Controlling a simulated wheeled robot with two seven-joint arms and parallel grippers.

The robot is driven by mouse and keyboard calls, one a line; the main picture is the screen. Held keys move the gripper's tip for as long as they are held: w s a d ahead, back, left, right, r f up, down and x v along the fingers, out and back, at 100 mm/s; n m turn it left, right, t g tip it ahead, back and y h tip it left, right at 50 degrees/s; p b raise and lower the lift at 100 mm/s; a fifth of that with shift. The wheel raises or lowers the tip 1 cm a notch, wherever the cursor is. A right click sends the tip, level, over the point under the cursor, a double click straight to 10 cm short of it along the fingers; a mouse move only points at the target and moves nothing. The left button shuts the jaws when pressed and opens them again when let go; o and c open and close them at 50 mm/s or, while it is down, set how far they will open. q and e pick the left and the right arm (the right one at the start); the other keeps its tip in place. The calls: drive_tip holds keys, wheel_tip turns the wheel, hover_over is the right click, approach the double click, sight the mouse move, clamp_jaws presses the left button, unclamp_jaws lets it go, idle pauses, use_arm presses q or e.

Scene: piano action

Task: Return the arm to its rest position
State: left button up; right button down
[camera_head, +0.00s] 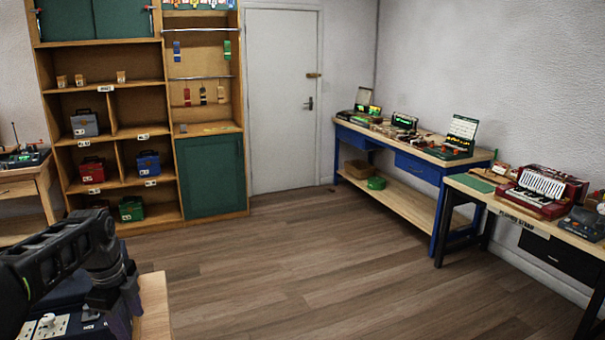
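My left arm (62,246) comes in from the left edge, black and bent. Its forearm reaches over to the right and then drops down. My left gripper (118,312) hangs at the lower left, beside dark blue equipment with a pale panel of knobs and sockets (52,327) on a wooden bench (153,305). Its fingertips are not clear, so I cannot tell whether it is open or shut or whether it touches anything. My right arm and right gripper are out of view.
Open wooden floor (290,275) fills the middle. A shelf unit (160,181) with coloured boxes stands at the back left, beside a closed white door (281,100). A blue-framed workbench (440,197) and another table with a red accordion (543,190) line the right wall.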

use_arm(q)
drive_tip(key=w+d+f+n+t, duration=0.2)
drive_tip(key=w+d+f+n, duration=0.3)
drive_tip(key=d+f+n, duration=0.15)
drive_tip(key=s+d+f+n+t+h, duration=0.1)
drive_tip(key=s+d+f+n+h, duration=0.15)
drive_tip(key=d+f+n, duration=0.45)
drive_tip(key=s+d+f+n+h, duration=0.1)
drive_tip(key=s+d+f+n, duration=0.2)
drive_tip(key=d+f, duration=0.8)
drive_tip(key=s+d+f+n+g, duration=0.1)
drive_tip(key=s+d+f, duration=0.2)
drive_tip(key=s, duration=0.5)
drive_tip(key=s+d+f+n+g, duration=0.1)
drive_tip(key=s+d+f, duration=0.3)
drive_tip(key=s, duration=0.5)
drive_tip(key=s+d+f+n+g, duration=0.1)
drive_tip(key=s+d+f+g, duration=0.1)
drive_tip(key=s+f, duration=0.5)
drive_tip(key=shift+s+d+f+h, duration=0.25)
drive_tip(key=shift+s+d+h, duration=0.1)
drive_tip(key=shift+s+d, duration=0.6)
drive_tip(key=shift+a, duration=0.1)
